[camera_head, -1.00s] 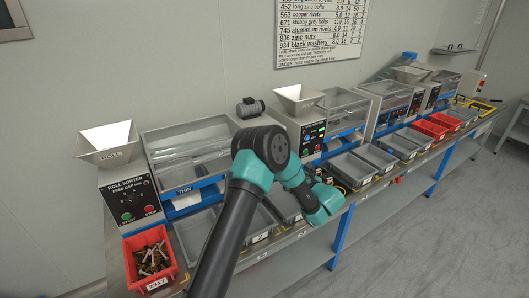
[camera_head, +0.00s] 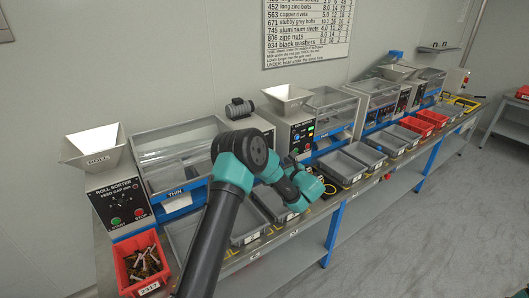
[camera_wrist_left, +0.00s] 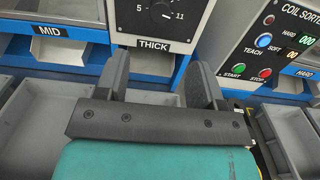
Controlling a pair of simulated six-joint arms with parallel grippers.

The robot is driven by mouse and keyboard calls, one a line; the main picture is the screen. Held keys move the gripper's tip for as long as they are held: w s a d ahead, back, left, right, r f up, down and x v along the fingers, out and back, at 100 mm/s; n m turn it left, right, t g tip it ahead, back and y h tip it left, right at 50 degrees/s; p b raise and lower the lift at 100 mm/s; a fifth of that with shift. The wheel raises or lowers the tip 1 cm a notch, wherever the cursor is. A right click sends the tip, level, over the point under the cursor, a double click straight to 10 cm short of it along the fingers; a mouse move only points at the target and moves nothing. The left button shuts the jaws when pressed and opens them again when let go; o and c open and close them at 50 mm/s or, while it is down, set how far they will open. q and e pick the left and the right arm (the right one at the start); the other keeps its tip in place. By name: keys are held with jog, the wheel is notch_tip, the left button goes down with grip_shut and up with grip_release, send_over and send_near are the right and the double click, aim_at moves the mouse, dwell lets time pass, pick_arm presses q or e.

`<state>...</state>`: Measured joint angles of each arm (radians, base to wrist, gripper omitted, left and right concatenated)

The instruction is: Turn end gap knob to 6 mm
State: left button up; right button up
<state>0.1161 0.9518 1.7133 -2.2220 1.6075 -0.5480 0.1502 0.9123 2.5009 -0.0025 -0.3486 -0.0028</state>
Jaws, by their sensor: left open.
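In the left wrist view a dark round knob (camera_wrist_left: 161,11) sits on a black dial panel at the top edge, with 5 and 11 legible beside it. The dial's upper part is cut off, so its setting and title cannot be read. A THICK label (camera_wrist_left: 153,45) is just below. My left gripper (camera_wrist_left: 160,68) is open and empty, its two dark fingers spread below the panel and apart from the knob. In the head view my arm's teal wrist is over the bench, and its fingers cannot be made out. My right gripper is not in view.
The coil sorter panel (camera_wrist_left: 277,45), with buttons and displays, is close on the right. A grey bin (camera_wrist_left: 292,135) is right of the gripper. The roll sorter panel (camera_head: 122,203) and a red bin of parts (camera_head: 144,263) stand at left.

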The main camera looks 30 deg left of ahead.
pick_arm(q)
jog(key=x, duration=1.2)
jog(key=shift+a, duration=0.2)
jog(key=shift+w, duration=0.15)
jog(key=shift+c, duration=0.3)
jog(key=c, duration=0.9)
jog(key=shift+o, duration=0.2)
